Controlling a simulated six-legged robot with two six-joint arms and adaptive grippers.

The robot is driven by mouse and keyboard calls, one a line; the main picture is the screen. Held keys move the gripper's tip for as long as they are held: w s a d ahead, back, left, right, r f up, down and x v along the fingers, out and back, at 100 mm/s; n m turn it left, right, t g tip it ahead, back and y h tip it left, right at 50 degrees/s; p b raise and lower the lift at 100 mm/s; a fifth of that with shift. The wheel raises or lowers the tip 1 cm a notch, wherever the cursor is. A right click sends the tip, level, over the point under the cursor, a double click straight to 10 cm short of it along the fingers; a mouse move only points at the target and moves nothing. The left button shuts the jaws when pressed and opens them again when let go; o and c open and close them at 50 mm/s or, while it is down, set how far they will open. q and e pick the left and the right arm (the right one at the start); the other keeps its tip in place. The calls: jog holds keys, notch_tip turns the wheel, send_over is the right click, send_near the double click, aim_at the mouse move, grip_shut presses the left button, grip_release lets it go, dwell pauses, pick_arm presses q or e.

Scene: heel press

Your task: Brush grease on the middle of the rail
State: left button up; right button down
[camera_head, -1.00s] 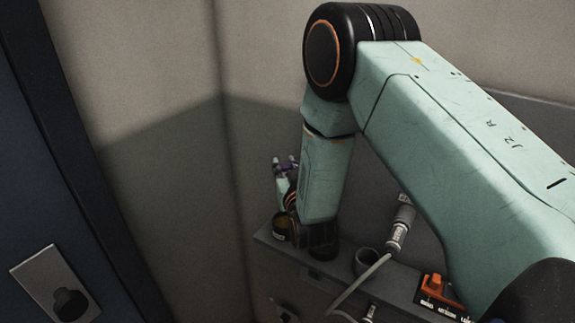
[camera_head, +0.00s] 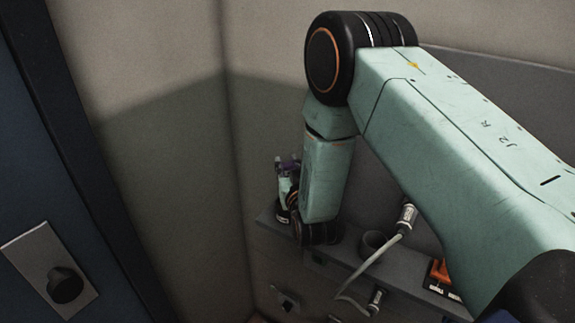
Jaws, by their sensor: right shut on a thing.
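My right arm comes in from the right and bends down at its elbow. My right gripper (camera_head: 288,172) is small and partly hidden beside my wrist, over the left end of the shelf. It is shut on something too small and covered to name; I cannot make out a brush. A small dark pot with a pale band (camera_head: 282,212) shows just below the gripper, partly hidden by my arm. I cannot tell whether they touch. I cannot pick out the rail. My left gripper is not in view.
A grey shelf (camera_head: 345,259) runs along the wall. On it are a grey cup (camera_head: 372,244) and an orange switch block (camera_head: 441,274). A pale hose (camera_head: 385,257) hangs from a metal connector (camera_head: 408,215). A blue door with a black knob (camera_head: 65,285) stands at left.

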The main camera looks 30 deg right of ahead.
jog(key=shift+s+d, duration=0.1)
jog(key=shift+s, duration=0.05)
jog(key=shift+s+r, duration=0.15)
jog(key=shift+r, duration=0.05)
jog(key=shift+f, duration=0.1)
jog(key=shift+w+f, duration=0.2)
jog(key=shift+w, duration=0.05)
jog(key=shift+s+f, duration=0.1)
jog(key=shift+s+b, duration=0.15)
jog(key=shift+b, duration=0.15)
